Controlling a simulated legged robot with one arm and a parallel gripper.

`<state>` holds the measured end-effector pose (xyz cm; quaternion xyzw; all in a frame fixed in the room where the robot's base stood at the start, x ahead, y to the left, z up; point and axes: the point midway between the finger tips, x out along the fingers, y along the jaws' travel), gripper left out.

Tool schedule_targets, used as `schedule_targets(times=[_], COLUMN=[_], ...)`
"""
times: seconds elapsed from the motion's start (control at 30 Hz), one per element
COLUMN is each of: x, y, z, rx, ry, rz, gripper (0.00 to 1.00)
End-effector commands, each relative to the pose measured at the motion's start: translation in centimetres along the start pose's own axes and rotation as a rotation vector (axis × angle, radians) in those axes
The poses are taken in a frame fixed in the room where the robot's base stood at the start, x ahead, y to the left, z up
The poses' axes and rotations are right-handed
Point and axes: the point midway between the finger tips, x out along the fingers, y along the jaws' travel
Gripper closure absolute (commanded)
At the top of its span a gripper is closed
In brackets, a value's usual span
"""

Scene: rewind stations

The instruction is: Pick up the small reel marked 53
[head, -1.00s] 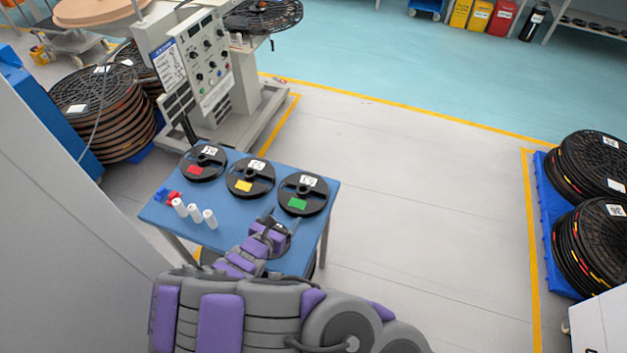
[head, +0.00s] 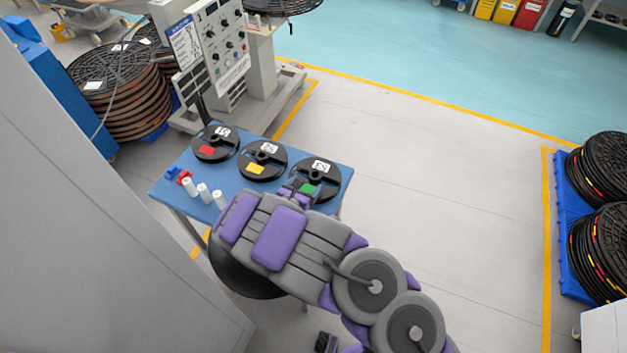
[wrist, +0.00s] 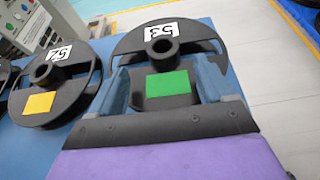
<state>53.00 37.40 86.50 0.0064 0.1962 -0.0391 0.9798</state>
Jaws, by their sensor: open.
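The small reel marked 53 (wrist: 190,32) is black, with a white number label, a raised hub and a green square. It lies flat on the blue table (head: 232,186) at the right end of a row; in the head view the reel (head: 328,168) is partly hidden by my arm. My gripper (wrist: 163,78) is open and reaches over the near part of the reel, one finger on each side of the green square. I cannot tell whether the fingers touch it. In the head view my gripper (head: 301,190) is at the reel's near edge.
The reel marked 52 (head: 263,160), with a yellow square, lies close on the left. A red-square reel (head: 215,143) lies beyond it. White cylinders (head: 204,193) stand at the table's left front. A control machine (head: 215,55) stands behind.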

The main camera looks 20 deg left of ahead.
Motion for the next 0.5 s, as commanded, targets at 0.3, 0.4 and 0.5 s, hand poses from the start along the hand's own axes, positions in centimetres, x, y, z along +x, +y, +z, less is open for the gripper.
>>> schedule_targets(times=[0.3, 0.4, 0.5], x=[3.4, 4.5, 5.1], y=[-0.1, 0.0, 0.0], z=[0.1, 0.1, 0.2], rx=[0.002, -0.001, -0.002], ry=[0.000, -0.002, -0.003], rz=[-0.002, -0.003, -0.003], gripper=[0.19, 0.19, 0.19])
